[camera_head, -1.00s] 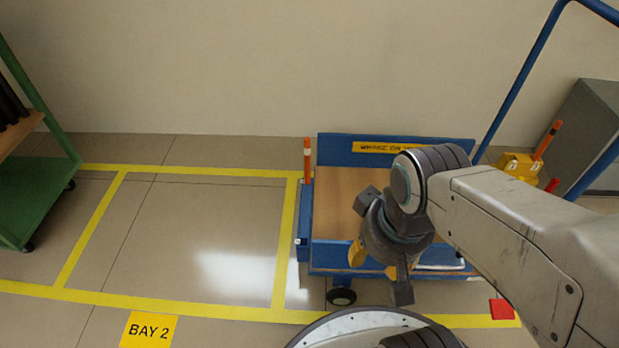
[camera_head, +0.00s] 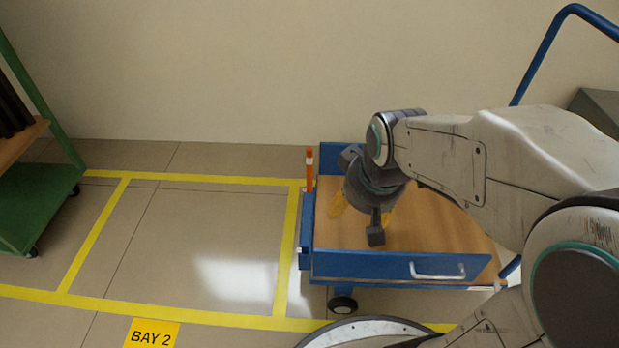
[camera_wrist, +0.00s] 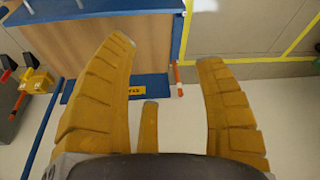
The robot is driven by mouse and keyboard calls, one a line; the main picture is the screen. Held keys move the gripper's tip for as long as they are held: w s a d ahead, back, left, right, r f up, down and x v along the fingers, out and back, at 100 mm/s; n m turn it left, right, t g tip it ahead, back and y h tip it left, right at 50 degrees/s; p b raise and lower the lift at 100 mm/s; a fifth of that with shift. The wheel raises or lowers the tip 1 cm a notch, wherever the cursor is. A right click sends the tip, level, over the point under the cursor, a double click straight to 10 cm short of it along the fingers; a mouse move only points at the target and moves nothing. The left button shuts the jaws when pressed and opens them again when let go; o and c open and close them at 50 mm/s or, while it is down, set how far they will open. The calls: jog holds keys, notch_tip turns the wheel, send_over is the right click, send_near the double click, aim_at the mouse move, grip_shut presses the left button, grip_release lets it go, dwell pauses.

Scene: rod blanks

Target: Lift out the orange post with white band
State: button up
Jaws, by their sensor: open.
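The orange post with white band (camera_head: 309,170) stands upright at the far left corner of the blue cart (camera_head: 345,262). It also shows in the wrist view (camera_wrist: 178,76), small, beyond and between my fingertips. My gripper (camera_head: 363,208) is to the right of the post, above the cart's wooden deck, apart from the post. In the wrist view its yellow fingers (camera_wrist: 167,52) are spread wide with nothing between them.
In the wrist view, another orange post (camera_wrist: 18,101) with a dark band leans by a yellow block (camera_wrist: 37,80). The cart has a blue push handle (camera_head: 548,55). A green rack (camera_head: 45,205) stands at the left. The marked floor bay between is clear.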

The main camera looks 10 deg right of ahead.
jog(key=w+f+t+p, duration=0.1)
jog(key=w+t+p, duration=0.1)
jog(key=w, duration=1.5)
jog(key=t+p, duration=0.5)
jog(key=p, duration=0.1)
send_over(311, 166)
jog(key=s, duration=0.5)
notch_tip(311, 166, down, 17)
jog(key=shift+w+d+f+t+b, duration=0.1)
jog(key=shift+w+f+t+b, duration=0.35)
jog(key=shift+w+f+b, duration=1.05)
jog(key=shift+w+f+t+b, duration=0.5)
jog(key=shift+f+b, duration=1.2)
jog(key=shift+f, duration=1.6)
jog(key=shift+w+d+f+t+b, duration=0.1)
jog(key=shift+w+f+t+b, duration=0.35)
jog(key=shift+w+f+b, duration=1.05)
jog(key=shift+s+f, duration=0.25)
jog(key=shift+f, duration=0.2)
jog(key=shift+s+f, duration=0.2)
jog(key=shift+f, duration=0.25)
